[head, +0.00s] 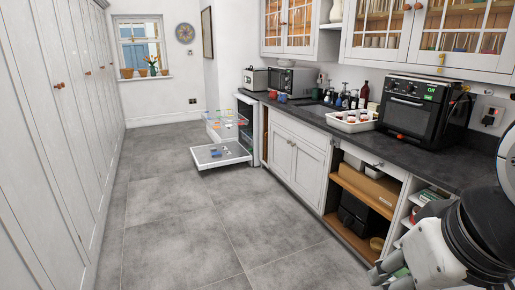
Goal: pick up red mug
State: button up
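A small red item (272,94), perhaps the red mug, stands far back on the dark counter, beside a small blue item (282,98). It is too small to tell its handle or exact shape. My gripper (381,275) is at the bottom right edge of the head view, low in front of the cabinets and far from the red item. It is partly cut off and its fingers are unclear. A bit of green shows by it, and I cannot tell whether it is held or behind.
A dishwasher (222,154) stands open with its racks out over the floor. A white tray (352,120) with jars and a black oven (412,108) stand on the counter. Glazed wall cabinets (428,32) hang above. The grey floor (175,215) at left is clear.

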aim_at(273, 94)
jog(key=i, duration=2.05)
jog(key=i+z, duration=0.15)
jog(key=i, duration=0.3)
jog(key=i+j+z, duration=0.2)
jog(key=i, duration=0.25)
jog(key=i+j+z, duration=0.15)
jog(key=i, duration=0.3)
jog(key=i+j+z, duration=0.2)
jog(key=i, duration=0.2)
jog(key=i+j+z, duration=0.1)
jog(key=j+z, duration=0.15)
jog(key=j, duration=0.6)
jog(key=j+z, duration=0.3)
jog(key=j, duration=0.55)
